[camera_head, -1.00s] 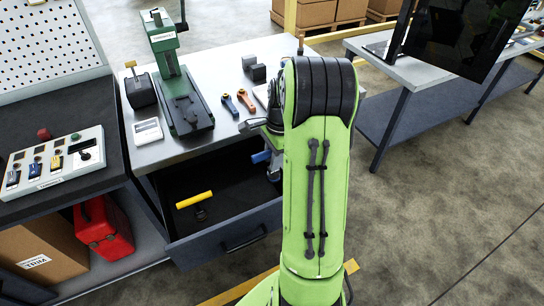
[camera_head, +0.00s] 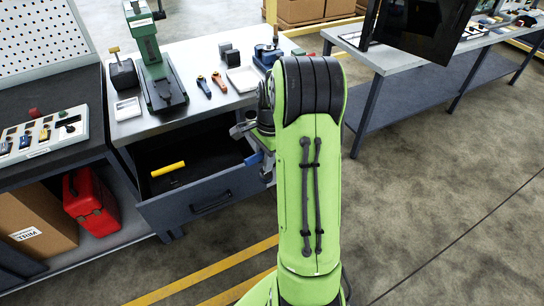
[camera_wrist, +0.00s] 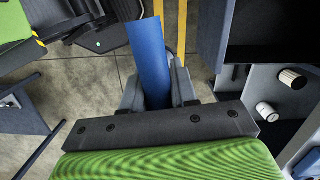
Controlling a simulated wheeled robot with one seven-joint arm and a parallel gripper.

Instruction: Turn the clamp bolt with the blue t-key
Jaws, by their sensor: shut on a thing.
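The blue t-key shows in the wrist view as a smooth blue bar (camera_wrist: 149,55) between the two grey fingers of my gripper (camera_wrist: 155,92). My gripper is shut on it. In the head view, a short blue end of the key (camera_head: 253,159) sticks out left of my green arm, near the right end of the open drawer (camera_head: 165,205). The rest of the key and most of my gripper are hidden behind the arm. A blue fixture (camera_head: 267,54) stands at the bench's back right corner, partly behind my arm. I cannot make out the clamp bolt.
The drawer holds a yellow-handled piece (camera_head: 168,168). The bench top (camera_head: 205,115) carries a green press (camera_head: 155,70), an orange tool (camera_head: 219,82), a blue tool (camera_head: 204,87) and a pale tray (camera_head: 242,79). A red case (camera_head: 90,203) sits on the left shelf. The floor at right is clear.

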